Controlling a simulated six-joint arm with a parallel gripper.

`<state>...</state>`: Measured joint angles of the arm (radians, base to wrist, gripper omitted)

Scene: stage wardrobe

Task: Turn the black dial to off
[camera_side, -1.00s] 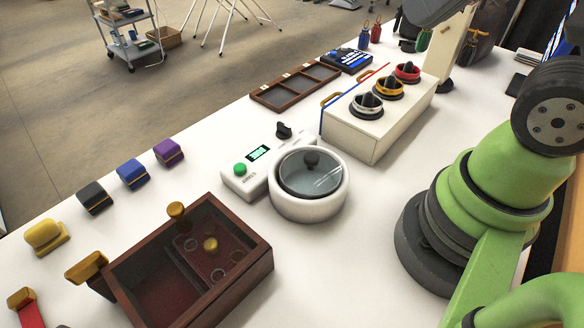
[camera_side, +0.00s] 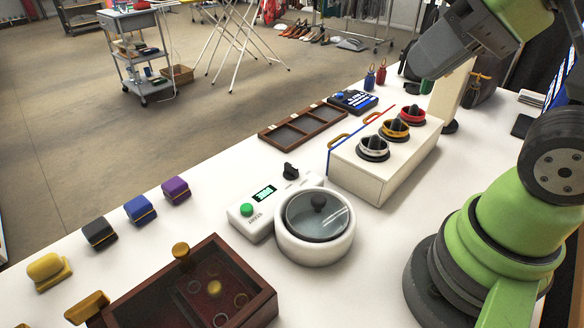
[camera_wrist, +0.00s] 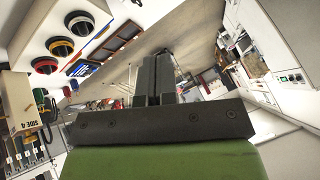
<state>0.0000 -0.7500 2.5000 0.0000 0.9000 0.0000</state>
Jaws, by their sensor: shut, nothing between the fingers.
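The black dial (camera_side: 290,171) is a small knob on the white appliance (camera_side: 240,213), beside its lit green display and green button. It looks unturned by anything touching it, and its pointer setting is too small to read. I cannot make the dial out in the wrist view. My gripper (camera_wrist: 154,78) shows two dark fingers pressed together with nothing between them. In the side view its dark grey end hangs high at the top right, well away from the dial, and its fingertips cannot be made out there.
A white pot with a glass lid (camera_side: 318,214) stands right beside the dial. A cream box (camera_side: 375,175) with white-, yellow- and red-ringed knobs is to its right. A brown divided tray (camera_side: 303,127) lies behind. An open wooden box (camera_side: 259,309) stands in front.

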